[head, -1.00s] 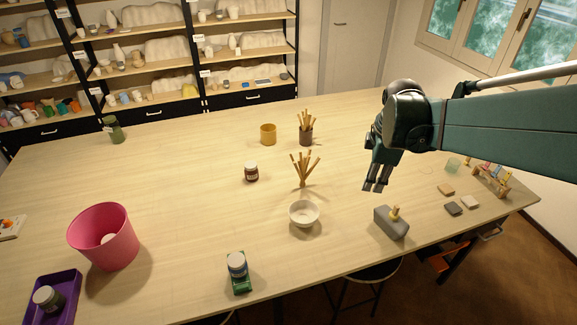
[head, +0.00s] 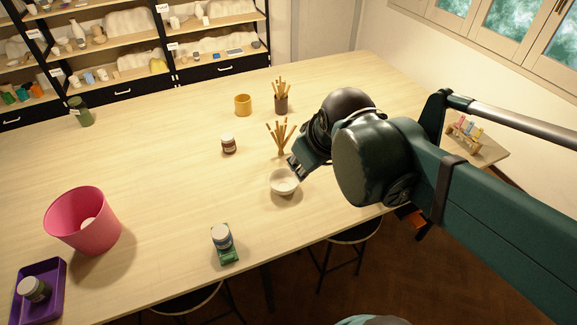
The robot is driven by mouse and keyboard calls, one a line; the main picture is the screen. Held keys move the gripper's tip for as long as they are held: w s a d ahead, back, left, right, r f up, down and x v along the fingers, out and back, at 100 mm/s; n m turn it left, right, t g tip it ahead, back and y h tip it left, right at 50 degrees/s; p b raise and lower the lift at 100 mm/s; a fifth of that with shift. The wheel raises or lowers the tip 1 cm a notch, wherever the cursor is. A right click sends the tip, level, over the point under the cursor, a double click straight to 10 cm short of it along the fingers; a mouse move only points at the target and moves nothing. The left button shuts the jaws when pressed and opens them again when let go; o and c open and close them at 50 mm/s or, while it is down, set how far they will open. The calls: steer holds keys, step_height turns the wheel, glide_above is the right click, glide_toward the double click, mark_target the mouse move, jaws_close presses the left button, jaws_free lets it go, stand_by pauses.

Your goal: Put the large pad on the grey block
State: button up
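My gripper (head: 294,168) hangs over the table by the white bowl (head: 284,185), partly in front of its upper right rim. I cannot tell whether it touches the bowl or how far apart its fingers are. No held thing shows. The grey block and the small flat square pieces at the right of the table are not visible now; my arm covers that part of the table. I cannot make out a large pad.
A bundle of sticks (head: 280,134) stands close behind my gripper. A jar on a green base (head: 228,257) is near the front edge. The left middle is clear.

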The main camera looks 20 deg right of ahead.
steer(key=shift+s+a+m+t+y, duration=0.1)
steer(key=shift+s+a+m+t, duration=0.1)
steer(key=shift+s+a+m, duration=0.4)
steer(key=shift+s+a+m+t+y, duration=0.1)
steer(key=shift+s+a+m+t, duration=0.2)
steer(key=shift+a, duration=0.55)
steer(key=shift+s+a+m+t+y, duration=0.1)
steer(key=shift+s+a+m, duration=0.4)
steer(key=shift+a, duration=0.2)
steer(key=shift+f, duration=0.15)
step_height(320, 180, down, 11)
steer(key=b, duration=1.1)
